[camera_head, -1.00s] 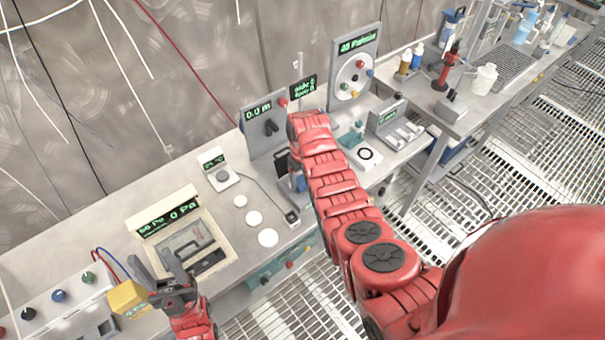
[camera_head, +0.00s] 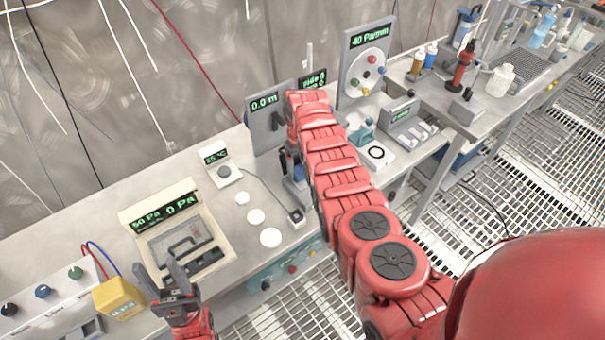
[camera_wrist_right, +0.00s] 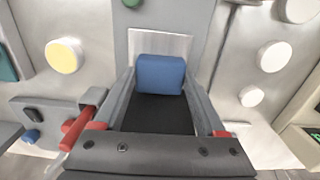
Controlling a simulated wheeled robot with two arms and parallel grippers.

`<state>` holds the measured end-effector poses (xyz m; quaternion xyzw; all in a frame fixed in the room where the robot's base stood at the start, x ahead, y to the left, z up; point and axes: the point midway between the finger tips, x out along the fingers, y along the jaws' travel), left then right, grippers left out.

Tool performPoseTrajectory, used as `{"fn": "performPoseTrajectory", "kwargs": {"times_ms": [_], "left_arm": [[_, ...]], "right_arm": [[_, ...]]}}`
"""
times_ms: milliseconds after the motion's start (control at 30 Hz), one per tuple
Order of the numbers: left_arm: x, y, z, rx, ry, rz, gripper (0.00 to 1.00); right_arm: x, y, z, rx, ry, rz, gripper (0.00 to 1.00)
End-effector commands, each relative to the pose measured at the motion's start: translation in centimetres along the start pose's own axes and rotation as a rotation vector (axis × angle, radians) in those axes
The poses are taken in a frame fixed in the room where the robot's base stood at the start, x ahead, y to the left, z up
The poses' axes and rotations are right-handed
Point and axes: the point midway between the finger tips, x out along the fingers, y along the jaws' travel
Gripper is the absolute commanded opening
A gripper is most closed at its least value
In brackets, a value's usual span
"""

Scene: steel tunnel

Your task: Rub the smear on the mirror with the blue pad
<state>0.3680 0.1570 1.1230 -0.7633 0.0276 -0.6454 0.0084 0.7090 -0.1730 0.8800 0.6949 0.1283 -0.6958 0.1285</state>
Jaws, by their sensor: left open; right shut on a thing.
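The blue pad (camera_wrist_right: 160,75) is between the fingertips of my right gripper (camera_wrist_right: 160,85) in the right wrist view. The gripper is shut on it. Behind the pad is a pale square plate (camera_wrist_right: 160,44), which may be the mirror. The pad hides its lower part, and I see no clear smear. I cannot tell whether pad and plate touch. In the head view my right gripper (camera_head: 291,166) points down over the bench, partly hidden by my red arm. My left gripper (camera_head: 177,277) is open and empty at the bench's front, by a yellow box (camera_head: 118,298).
Close by stand a grey panel reading 0.0 m (camera_head: 264,120) and a small sensor box (camera_head: 224,172) with a cable. Several white discs (camera_head: 256,217) lie on the bench. A pressure case (camera_head: 213,222) is near my left gripper. A dial panel (camera_head: 366,62) stands behind.

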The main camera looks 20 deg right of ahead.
Motion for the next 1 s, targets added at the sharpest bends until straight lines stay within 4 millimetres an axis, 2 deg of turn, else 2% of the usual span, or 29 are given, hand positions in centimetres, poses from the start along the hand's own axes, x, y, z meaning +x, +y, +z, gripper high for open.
{"fn": "performPoseTrajectory", "kwargs": {"times_ms": [167, 800, 1000], "left_arm": [[0.3, 0.0, -0.1, 0.0, 0.0, 0.0, 0.5], [6.5, -0.3, -1.1, 0.0, 0.0, 0.0, 0.5], [6.7, -0.3, -1.1, 0.0, 0.0, 0.0, 0.5]], "right_arm": [[-0.5, 0.0, -0.1, -0.001, 0.003, 0.001, 0.29], [-0.5, 0.0, 3.5, 0.001, 0.002, 0.001, 0.29], [-0.1, 0.0, 4.0, 0.0, 0.001, 0.001, 0.29]]}}
